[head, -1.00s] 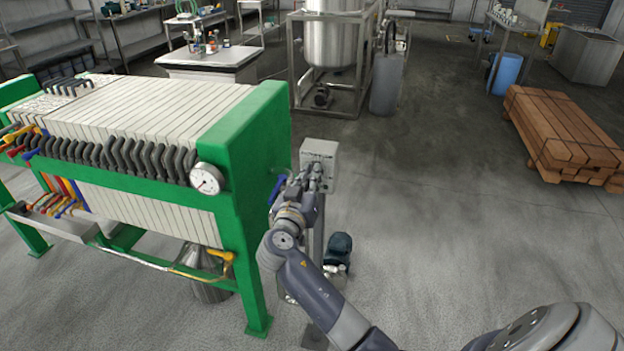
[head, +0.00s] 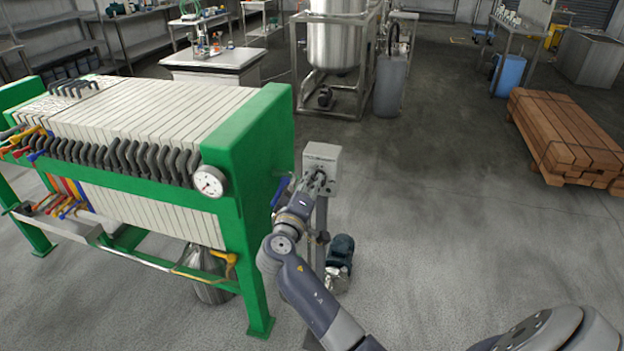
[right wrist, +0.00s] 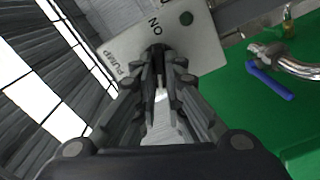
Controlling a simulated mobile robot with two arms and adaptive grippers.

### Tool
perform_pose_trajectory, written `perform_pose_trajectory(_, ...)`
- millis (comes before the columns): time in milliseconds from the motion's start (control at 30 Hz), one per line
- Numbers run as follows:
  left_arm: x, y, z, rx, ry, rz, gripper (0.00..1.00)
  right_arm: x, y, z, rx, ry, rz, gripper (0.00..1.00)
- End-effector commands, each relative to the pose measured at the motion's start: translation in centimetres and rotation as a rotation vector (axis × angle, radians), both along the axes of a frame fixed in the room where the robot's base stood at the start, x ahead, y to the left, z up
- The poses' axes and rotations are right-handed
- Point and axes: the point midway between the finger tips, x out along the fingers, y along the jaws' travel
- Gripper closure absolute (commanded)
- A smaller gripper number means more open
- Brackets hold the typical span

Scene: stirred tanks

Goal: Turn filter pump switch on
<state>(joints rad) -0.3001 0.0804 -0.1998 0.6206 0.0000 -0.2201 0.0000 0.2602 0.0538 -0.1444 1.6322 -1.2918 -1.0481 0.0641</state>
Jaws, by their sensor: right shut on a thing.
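The filter pump switch box (head: 322,158) is a light grey box on a post beside the green filter press. In the right wrist view its face (right wrist: 122,48) shows the words "PUMP" and "ON" and a dark green round button or lamp (right wrist: 186,18). My right gripper (head: 318,182) is at the front of the box. In the right wrist view the gripper (right wrist: 158,62) is shut on the dark switch knob (right wrist: 156,50), which the fingers mostly hide. The knob's exact setting cannot be told. My left gripper is not in view.
The green filter press (head: 240,140) with its gauge (head: 209,182) stands close left of my right arm. A blue-handled valve (right wrist: 270,80) is near the box. A dark green pump motor (head: 341,252) sits below. Timber (head: 565,135) lies right; the floor between is clear.

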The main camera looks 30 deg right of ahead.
Motion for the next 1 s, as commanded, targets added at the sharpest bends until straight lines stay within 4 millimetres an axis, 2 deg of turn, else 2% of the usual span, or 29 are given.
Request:
perform_pose_trajectory(500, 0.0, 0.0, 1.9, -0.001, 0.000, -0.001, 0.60, 0.1, 0.1, -0.3, -0.236, 0.276, 0.000, 1.00)
perform_pose_trajectory(1000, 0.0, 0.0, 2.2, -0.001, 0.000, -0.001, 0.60, 0.1, 0.1, -0.5, -0.288, 0.337, 0.001, 1.00)
